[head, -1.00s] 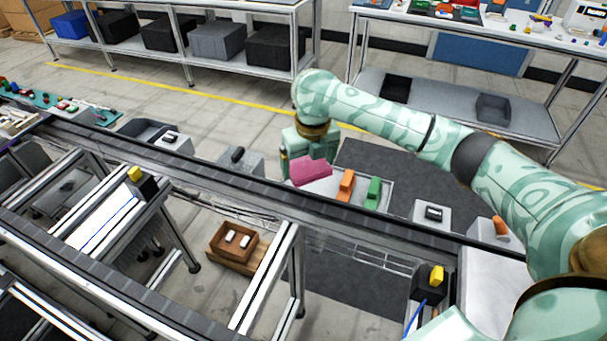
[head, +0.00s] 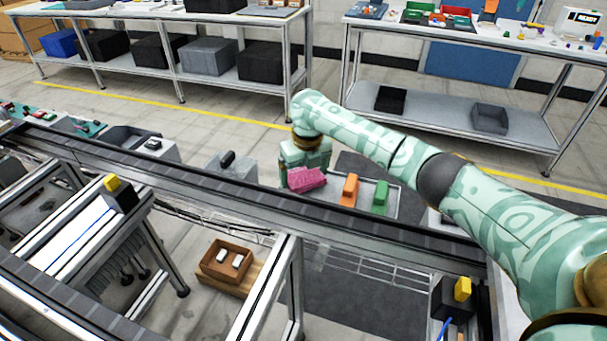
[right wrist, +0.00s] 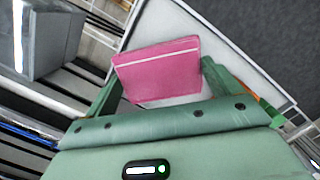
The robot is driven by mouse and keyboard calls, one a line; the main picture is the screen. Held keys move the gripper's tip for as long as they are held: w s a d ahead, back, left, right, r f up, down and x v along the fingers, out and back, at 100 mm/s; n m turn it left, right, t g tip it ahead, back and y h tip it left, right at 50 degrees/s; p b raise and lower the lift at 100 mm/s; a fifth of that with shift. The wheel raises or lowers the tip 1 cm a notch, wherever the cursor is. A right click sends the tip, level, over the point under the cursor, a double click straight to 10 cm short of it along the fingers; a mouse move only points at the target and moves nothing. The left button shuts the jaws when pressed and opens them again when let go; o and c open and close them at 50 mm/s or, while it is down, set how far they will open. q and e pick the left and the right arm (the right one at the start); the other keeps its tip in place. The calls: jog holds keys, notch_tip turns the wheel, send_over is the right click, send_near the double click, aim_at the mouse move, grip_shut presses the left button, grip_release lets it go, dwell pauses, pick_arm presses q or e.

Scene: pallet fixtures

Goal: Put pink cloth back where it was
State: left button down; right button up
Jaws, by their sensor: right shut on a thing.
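The pink cloth (head: 306,179) looks like a folded block. It is at the left end of a grey tray (head: 405,208) beyond the conveyor. My right gripper (head: 303,172) is at the cloth. In the right wrist view the cloth (right wrist: 158,72) lies between the two green fingers (right wrist: 160,85), which are shut on it. The tray's pale floor (right wrist: 182,28) shows behind it. I cannot tell whether the cloth touches the tray floor. My left gripper is not in view.
An orange item (head: 349,190) and a green item (head: 381,197) stand in the tray to the right of the cloth. The dark conveyor (head: 290,214) runs along the near side. A grey box with a dark item on top (head: 229,172) stands left of the tray.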

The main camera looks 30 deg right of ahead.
aim_at(307, 180)
jog(key=shift+s+r, duration=0.1)
jog(key=shift+r, duration=0.05)
jog(key=shift+f, duration=0.6)
jog(key=o, duration=0.7)
pick_arm(q)
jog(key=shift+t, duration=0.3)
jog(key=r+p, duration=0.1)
jog(key=p, duration=0.1)
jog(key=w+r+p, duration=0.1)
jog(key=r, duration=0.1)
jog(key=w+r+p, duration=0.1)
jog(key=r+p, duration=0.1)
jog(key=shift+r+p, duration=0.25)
jog(key=shift+p, duration=0.1)
pick_arm(e)
jog(key=r, duration=0.4)
jog(key=s+r, duration=0.1)
jog(key=r, duration=0.8)
jog(key=shift+s+a+r, duration=0.1)
jog(key=shift+s, duration=0.1)
